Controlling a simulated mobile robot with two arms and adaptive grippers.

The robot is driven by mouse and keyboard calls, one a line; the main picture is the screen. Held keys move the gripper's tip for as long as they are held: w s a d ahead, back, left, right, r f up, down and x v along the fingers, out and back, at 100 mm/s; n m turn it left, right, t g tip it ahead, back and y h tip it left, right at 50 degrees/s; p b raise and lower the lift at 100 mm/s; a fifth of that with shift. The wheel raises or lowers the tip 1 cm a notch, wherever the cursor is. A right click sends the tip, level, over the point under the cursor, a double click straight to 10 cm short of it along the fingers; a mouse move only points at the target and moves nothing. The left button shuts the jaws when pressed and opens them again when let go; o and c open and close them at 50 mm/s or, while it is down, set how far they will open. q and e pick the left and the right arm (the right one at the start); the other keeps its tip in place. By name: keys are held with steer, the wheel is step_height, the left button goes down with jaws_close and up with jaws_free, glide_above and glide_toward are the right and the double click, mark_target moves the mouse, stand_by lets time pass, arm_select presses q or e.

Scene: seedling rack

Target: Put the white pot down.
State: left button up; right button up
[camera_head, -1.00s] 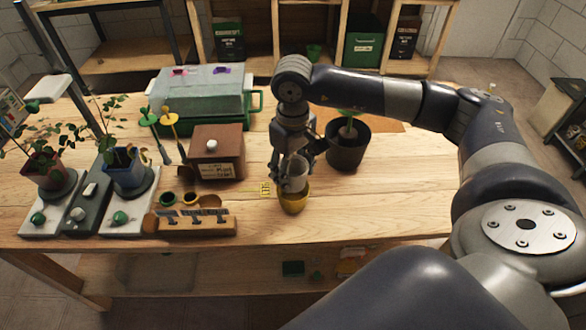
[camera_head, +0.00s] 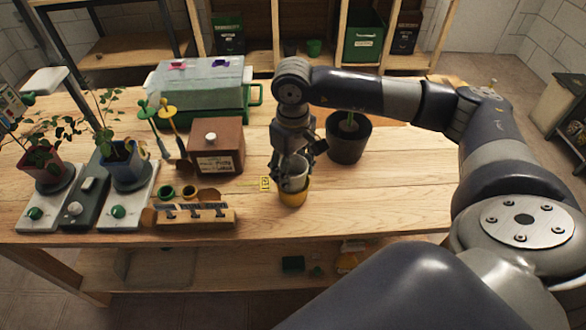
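The white pot (camera_head: 295,174) is upright at the middle of the workbench, its lower part inside the yellow pot (camera_head: 293,199). Whether it rests on the bottom is hidden. My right gripper (camera_head: 294,163) points down from above, with its fingers around the white pot's upper part. The fingers are small and dark, and I cannot tell whether they press on the pot or stand slightly apart. My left gripper is not in view.
A dark pot (camera_head: 348,148) with a seedling stands close right of my gripper. A brown box (camera_head: 217,158), a wooden tool block (camera_head: 195,217) and a green propagator (camera_head: 200,88) are to the left. The wooden bench (camera_head: 385,205) is clear at the front right.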

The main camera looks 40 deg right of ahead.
steer(key=o, duration=0.5)
steer(key=shift+c, duration=0.2)
steer(key=shift+r+p, duration=0.4)
steer(key=shift+p, duration=0.05)
steer(key=shift+r+p, duration=0.4)
steer(key=shift+p, duration=0.05)
step_height(320, 180, up, 12)
steer(key=b, duration=0.2)
steer(key=shift+f, duration=0.15)
